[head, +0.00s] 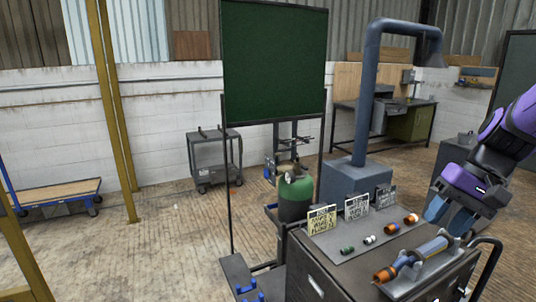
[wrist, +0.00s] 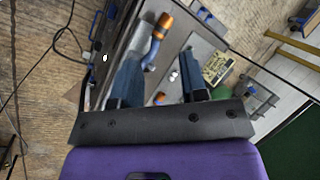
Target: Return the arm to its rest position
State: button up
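My arm's purple end (head: 478,178) reaches in from the right of the head view. My gripper (head: 448,218), with blue fingers, points down above the right part of the cart top. In the wrist view the two fingers of my gripper (wrist: 160,68) stand well apart, with nothing held between them. The tube also shows beyond the fingers in the wrist view (wrist: 153,48).
The dark cart (head: 335,272) carries several small coloured cylinders (head: 369,240) and three lettered cards (head: 356,207). A blue-grey pipe post (head: 371,100) and a green board (head: 272,62) stand behind it. Open floor (head: 165,240) lies to the left.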

jog(key=s+a+r+n+t+h, duration=0.4)
jog(key=s+a+r+t, duration=0.1)
jog(key=s+r, duration=0.3)
jog(key=shift+s+r+h, duration=0.35)
jog(key=shift+s+h, duration=0.05)
jog(key=shift+s, duration=0.5)
jog(key=shift+a, duration=0.1)
